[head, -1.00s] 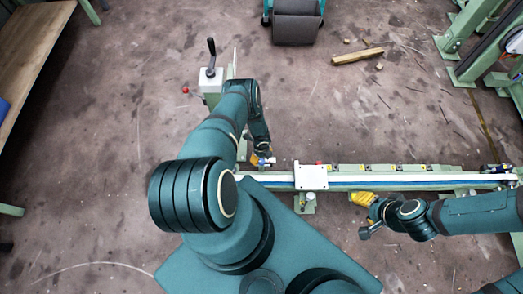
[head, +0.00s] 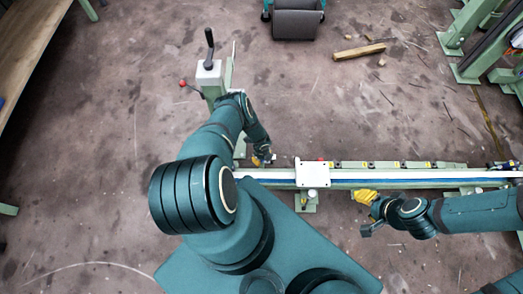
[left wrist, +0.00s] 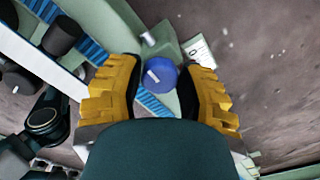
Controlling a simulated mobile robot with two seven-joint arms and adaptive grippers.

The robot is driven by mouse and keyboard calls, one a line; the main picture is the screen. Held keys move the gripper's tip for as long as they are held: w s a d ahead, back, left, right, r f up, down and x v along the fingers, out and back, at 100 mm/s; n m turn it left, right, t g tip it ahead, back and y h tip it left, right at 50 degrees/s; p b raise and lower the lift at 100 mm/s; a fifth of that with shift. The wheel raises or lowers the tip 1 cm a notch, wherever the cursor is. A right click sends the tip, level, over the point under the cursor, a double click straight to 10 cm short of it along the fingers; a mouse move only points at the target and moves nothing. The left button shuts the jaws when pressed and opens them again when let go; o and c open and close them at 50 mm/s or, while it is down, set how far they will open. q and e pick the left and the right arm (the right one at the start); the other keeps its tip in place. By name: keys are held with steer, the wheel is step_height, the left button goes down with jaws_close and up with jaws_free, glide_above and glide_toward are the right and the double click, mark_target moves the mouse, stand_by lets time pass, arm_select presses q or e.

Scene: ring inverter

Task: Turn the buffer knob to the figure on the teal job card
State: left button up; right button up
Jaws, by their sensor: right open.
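A blue knob (left wrist: 161,73) with a white pointer mark shows in the left wrist view, on a pale green part of the bench (left wrist: 183,52). My left gripper (left wrist: 161,92) has its yellow fingers spread, one on each side of the knob; whether they touch it I cannot tell. In the head view the left gripper (head: 262,159) is small, at the left end of the long bench rail. My right gripper (head: 366,197) is open and apart, in front of the rail. A white plate with dark marks (left wrist: 197,50) is beside the knob; its figures are unreadable. I cannot make out a teal card.
The long rail (head: 400,181) runs right, with a white block (head: 312,172) on it and several small yellow-marked parts behind. A crank post (head: 209,72) stands at the left. A timber piece (head: 358,52) lies on open floor. Green frames (head: 470,40) stand at the upper right.

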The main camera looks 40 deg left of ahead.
arm_select(q)
jaws_close()
steer(key=shift+n, duration=0.3)
steer(key=n, duration=0.3)
steer(key=shift+n, duration=0.3)
steer(key=n, duration=0.3)
steer(key=shift+n, duration=0.4)
steer(key=n, duration=1)
steer(key=shift+n, duration=0.5)
